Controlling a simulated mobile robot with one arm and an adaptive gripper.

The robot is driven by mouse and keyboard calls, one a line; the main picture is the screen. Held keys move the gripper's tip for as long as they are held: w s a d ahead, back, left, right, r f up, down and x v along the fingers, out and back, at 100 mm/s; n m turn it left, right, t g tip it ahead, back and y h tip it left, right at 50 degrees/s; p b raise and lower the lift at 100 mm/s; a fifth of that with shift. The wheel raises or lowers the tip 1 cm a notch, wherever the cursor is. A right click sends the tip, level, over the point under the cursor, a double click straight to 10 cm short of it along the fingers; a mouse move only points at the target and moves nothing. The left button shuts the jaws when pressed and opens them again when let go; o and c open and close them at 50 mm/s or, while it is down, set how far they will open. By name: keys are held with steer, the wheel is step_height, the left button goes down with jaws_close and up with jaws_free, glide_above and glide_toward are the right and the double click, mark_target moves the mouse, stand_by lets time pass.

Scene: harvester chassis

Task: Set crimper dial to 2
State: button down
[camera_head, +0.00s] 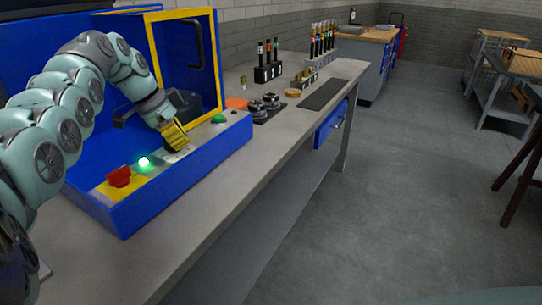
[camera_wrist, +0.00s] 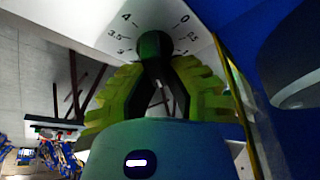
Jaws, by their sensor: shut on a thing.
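The crimper's dial knob (camera_wrist: 155,44) is dark and round, on a pale plate (camera_wrist: 110,38). Around it I read 4, 3.5 and 3 on the left and 0, 0.5 and 1 on the right. The rest of the scale, including any 2, is hidden behind my gripper, and I cannot tell where the knob points. My gripper (camera_wrist: 156,62) has yellow-green fingers shut on the knob from both sides. In the head view my gripper (camera_head: 175,136) reaches down to the blue crimper's front panel (camera_head: 190,176) and hides the knob.
The panel also carries a red button (camera_head: 120,177), a glowing green light (camera_head: 144,161) and a green button (camera_head: 219,118). The crimper's yellow-edged door frame (camera_head: 217,60) rises behind my gripper. Racks of tools (camera_head: 268,72) stand farther along the grey bench (camera_head: 225,185).

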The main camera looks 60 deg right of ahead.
steer(key=shift+s+f+m+g+y+b, duration=0.15)
steer(key=shift+m+g+y+b, duration=0.2)
steer(key=shift+m+b, duration=0.6)
steer(key=shift+a+m, duration=0.1)
steer(key=shift+m, duration=0.35)
steer(key=c, duration=1)
jaws_free()
steer(key=shift+o, duration=0.2)
